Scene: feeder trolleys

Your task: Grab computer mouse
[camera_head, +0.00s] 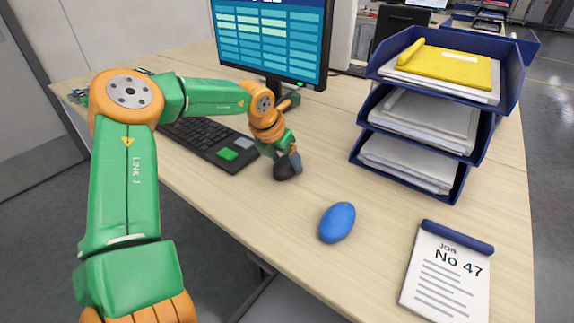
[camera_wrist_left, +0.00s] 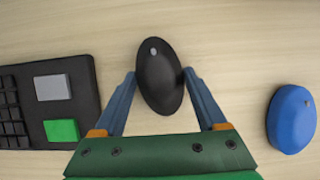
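The black computer mouse (camera_wrist_left: 160,75) lies on the wooden desk between the fingers of my left gripper (camera_wrist_left: 160,88) in the left wrist view. The fingers are spread, one on each side of the mouse, and a thin gap seems to show at the left. In the head view the mouse (camera_head: 284,168) shows partly behind my left gripper (camera_head: 288,160), right of the keyboard. My right gripper is in neither view.
A black keyboard (camera_head: 190,128) with a green and a grey block lies left of the mouse. A blue oval object (camera_head: 337,222) lies to the right. Blue stacked trays (camera_head: 365,118), a job notepad (camera_head: 447,275) and a monitor (camera_head: 330,50) stand around. Desk between them is clear.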

